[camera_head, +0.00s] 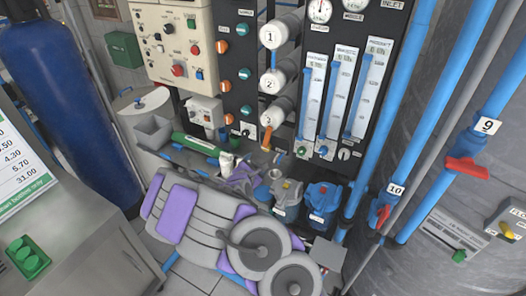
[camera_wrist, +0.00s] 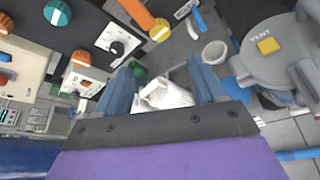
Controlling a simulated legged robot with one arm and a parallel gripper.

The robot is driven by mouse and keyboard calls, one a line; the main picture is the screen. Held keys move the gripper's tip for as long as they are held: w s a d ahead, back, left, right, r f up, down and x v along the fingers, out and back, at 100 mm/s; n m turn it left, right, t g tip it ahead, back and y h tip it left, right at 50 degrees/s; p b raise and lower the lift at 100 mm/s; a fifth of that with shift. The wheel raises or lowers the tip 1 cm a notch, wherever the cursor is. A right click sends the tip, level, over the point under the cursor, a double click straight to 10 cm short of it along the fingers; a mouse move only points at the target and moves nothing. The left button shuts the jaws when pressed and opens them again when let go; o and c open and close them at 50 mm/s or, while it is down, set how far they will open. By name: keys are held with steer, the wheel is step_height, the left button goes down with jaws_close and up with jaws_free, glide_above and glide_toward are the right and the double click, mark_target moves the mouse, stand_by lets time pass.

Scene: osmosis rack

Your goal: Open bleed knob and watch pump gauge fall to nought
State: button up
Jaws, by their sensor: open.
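My gripper (camera_head: 234,168) is low in front of the rack in the head view. In the wrist view my gripper (camera_wrist: 163,85) has its two blue-grey fingers apart, with a crumpled white thing (camera_wrist: 165,97) behind the gap; I cannot tell whether they touch it. No knob with a readable bleed label shows. A black knob on a white plate (camera_wrist: 117,48) is beyond the left finger. A yellow cap marked VENT (camera_wrist: 267,45) sits on a grey housing at right. Two round gauges (camera_head: 320,10) (camera_head: 355,5) are at the top of the rack, partly cut off; their readings are too small to tell.
Orange and teal knobs (camera_head: 243,73) line the black panel. An orange lever (camera_head: 267,136) is close above my gripper. A grey pump (camera_head: 286,192) and a blue pump (camera_head: 322,200) stand to its right. Blue pipes (camera_head: 391,130) bound the right side; a green bar (camera_head: 205,144) lies left.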

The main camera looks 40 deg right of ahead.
mark_target(264, 149)
steer(key=b+x, duration=0.3)
steer(key=x, duration=1.2)
steer(key=shift+d+b, duration=0.2)
steer(key=shift+b, duration=0.2)
steer(key=shift+w, duration=0.15)
steer(key=shift+c, duration=0.3)
steer(key=c, duration=1)
steer(key=shift+r, duration=0.1)
steer(key=n+g+p, duration=0.1)
steer(key=n+p, duration=0.1)
steer(key=shift+w+a+r+p, duration=0.1)
steer(key=shift+p, duration=0.2)
steer(key=shift+n+g+p, duration=0.8)
steer(key=shift+n+p, duration=0.2)
steer(key=shift+p, duration=0.5)
steer(key=shift+h, duration=0.3)
